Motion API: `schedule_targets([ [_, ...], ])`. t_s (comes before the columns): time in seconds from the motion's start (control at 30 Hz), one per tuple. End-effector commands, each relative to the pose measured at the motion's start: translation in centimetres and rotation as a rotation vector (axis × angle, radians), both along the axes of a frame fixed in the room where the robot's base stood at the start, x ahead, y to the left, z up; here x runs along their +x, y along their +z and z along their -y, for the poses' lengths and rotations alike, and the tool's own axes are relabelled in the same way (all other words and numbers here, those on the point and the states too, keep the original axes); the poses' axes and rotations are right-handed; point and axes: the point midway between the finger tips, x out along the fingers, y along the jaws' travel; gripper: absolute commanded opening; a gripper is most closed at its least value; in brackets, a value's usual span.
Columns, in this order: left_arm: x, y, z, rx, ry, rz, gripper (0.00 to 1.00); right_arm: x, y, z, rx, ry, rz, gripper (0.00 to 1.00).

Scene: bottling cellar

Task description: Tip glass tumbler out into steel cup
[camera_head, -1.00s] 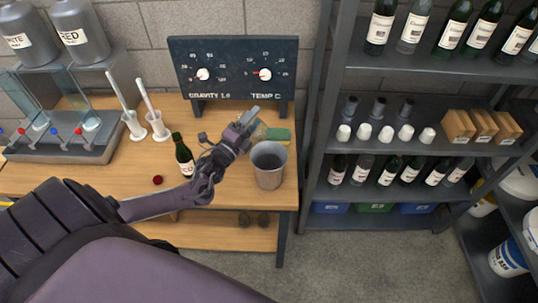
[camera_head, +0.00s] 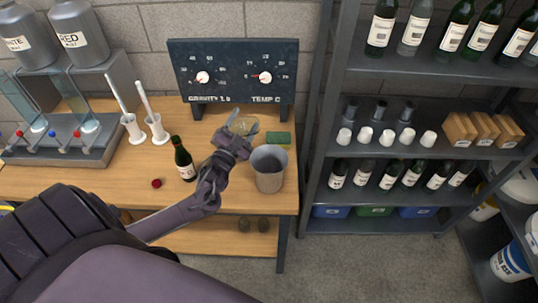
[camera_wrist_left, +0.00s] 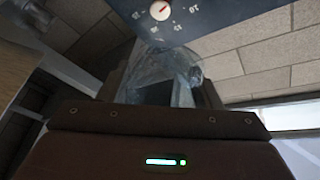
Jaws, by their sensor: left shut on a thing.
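The clear glass tumbler (camera_head: 248,126) is held in my left gripper (camera_head: 239,127), which is shut on it. In the left wrist view the tumbler (camera_wrist_left: 165,68) shows between the fingers. Its exact tilt and any contents are hard to tell. The steel cup (camera_head: 269,170) stands upright on the wooden bench near its right front edge. The gripper and tumbler are above and behind the cup, slightly to its left in the head view. My right gripper is not in view.
A green block (camera_head: 278,138) lies behind the cup. A dark bottle (camera_head: 183,158) and a red cap (camera_head: 156,183) are left of my gripper. The dial panel (camera_head: 233,72) stands at the back. A bottle shelf (camera_head: 330,140) is to the right of the bench.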

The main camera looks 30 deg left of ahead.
Motion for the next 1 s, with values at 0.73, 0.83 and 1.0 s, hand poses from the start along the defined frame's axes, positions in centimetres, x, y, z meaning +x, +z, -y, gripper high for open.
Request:
schedule_targets([
  [0.73, -0.2, -5.6, -3.0, -0.944, -0.001, 0.024, 0.33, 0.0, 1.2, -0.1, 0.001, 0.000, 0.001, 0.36],
  [0.83, -0.2, -5.9, -3.1, -0.974, -0.002, 0.025, 0.33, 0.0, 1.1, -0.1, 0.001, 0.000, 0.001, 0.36],
  [1.0, -0.1, -6.0, -3.1, -0.991, -0.003, 0.025, 0.33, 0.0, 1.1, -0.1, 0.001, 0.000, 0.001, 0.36],
])
